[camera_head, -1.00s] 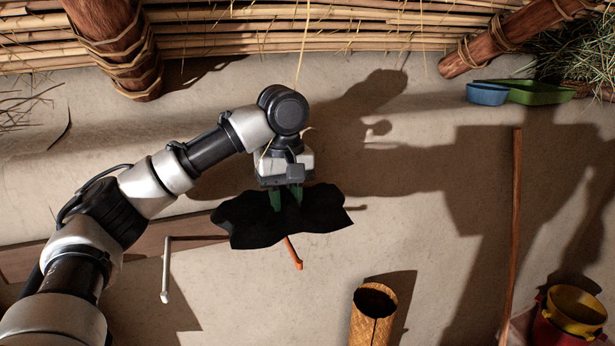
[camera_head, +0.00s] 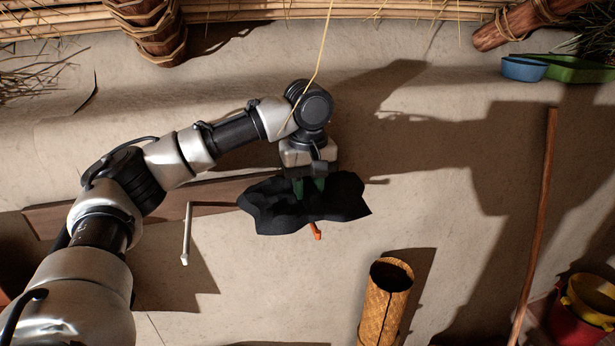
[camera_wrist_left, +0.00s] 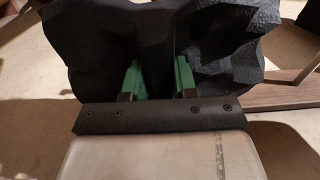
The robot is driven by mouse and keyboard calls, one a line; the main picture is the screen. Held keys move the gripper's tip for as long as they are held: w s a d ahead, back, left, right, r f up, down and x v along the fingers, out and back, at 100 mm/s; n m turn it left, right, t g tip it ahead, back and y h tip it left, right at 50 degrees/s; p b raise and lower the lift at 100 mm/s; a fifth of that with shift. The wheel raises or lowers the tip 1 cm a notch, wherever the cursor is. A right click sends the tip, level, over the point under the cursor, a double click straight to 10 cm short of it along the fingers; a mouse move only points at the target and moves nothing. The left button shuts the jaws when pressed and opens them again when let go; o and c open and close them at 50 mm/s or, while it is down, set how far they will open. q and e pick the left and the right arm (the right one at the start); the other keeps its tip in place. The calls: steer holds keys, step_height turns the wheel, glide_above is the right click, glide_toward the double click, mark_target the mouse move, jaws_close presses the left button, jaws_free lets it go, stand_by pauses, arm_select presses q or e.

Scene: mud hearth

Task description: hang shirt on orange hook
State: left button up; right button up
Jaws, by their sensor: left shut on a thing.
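The black shirt (camera_head: 335,200) is bunched up in front of the wall board and also fills much of the left wrist view (camera_wrist_left: 225,50). My left gripper (camera_head: 309,190) reaches down to it, its green fingers (camera_wrist_left: 158,80) shut on the cloth. The orange hook (camera_head: 316,232) shows only its lower end below the shirt; the shirt covers the rest. I cannot tell whether the shirt rests on the hook or hangs in front of it. My right gripper is not in view.
A white hook (camera_head: 186,235) sits left of the shirt on the brown board (camera_head: 215,198). A woven cylinder basket (camera_head: 386,300) stands below. A wooden pole (camera_head: 540,200) leans at right, near yellow and red buckets (camera_head: 588,300). Blue and green trays (camera_head: 524,68) lie upper right.

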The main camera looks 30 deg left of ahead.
arm_select(q)
steer(key=shift+s+f, duration=0.15)
steer(key=shift+f, duration=0.15)
steer(key=shift+s+f, duration=0.1)
steer(key=shift+f, duration=0.8)
steer(key=shift+w+f, duration=0.2)
steer(key=shift+f, duration=0.7)
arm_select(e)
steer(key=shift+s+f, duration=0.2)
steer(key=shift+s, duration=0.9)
arm_select(q)
steer(key=o, duration=0.8)
steer(key=shift+s, duration=0.1)
steer(key=shift+o, duration=0.4)
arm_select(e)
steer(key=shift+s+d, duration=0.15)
